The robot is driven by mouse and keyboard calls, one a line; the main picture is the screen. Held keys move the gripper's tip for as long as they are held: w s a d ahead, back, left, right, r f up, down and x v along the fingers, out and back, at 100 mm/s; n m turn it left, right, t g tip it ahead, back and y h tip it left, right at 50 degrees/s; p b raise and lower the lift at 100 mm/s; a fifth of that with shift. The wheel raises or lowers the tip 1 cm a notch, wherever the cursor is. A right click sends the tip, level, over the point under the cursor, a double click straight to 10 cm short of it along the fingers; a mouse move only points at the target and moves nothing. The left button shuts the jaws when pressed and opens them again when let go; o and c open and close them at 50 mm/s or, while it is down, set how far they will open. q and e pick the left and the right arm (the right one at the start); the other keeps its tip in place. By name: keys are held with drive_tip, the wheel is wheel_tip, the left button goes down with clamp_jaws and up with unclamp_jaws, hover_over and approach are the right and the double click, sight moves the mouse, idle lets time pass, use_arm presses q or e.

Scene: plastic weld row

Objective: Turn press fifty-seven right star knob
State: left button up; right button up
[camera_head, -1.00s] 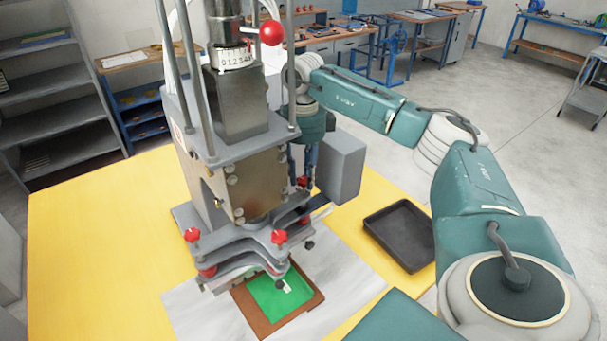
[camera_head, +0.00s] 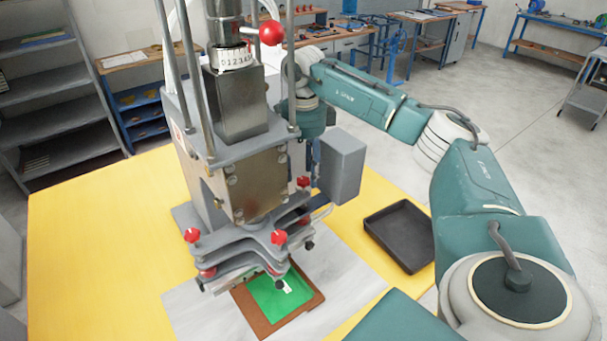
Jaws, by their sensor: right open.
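The press (camera_head: 245,185) stands in the middle of the yellow table; I cannot read the number fifty-seven on it. Red star knobs sit on its lower plates: one at the left (camera_head: 192,235), one at the front (camera_head: 279,237) and one at the right rear (camera_head: 303,182). My right arm reaches round behind the press, its wrist pointing down. My right gripper (camera_head: 317,207) is open beside the right rear knob, mostly hidden by the grey box and the press. I cannot tell whether it touches the knob. My left gripper is not in view.
A grey box (camera_head: 341,167) juts from the press's right side, close to my right wrist. A green piece (camera_head: 272,298) lies in a brown frame (camera_head: 310,303) under the press. A black tray (camera_head: 400,236) lies to the right. The table's left part is clear.

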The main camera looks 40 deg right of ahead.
sight(304, 180)
wheel_tip(304, 180, up, 11)
drive_tip(key=shift+f, duration=0.15)
idle(0.6)
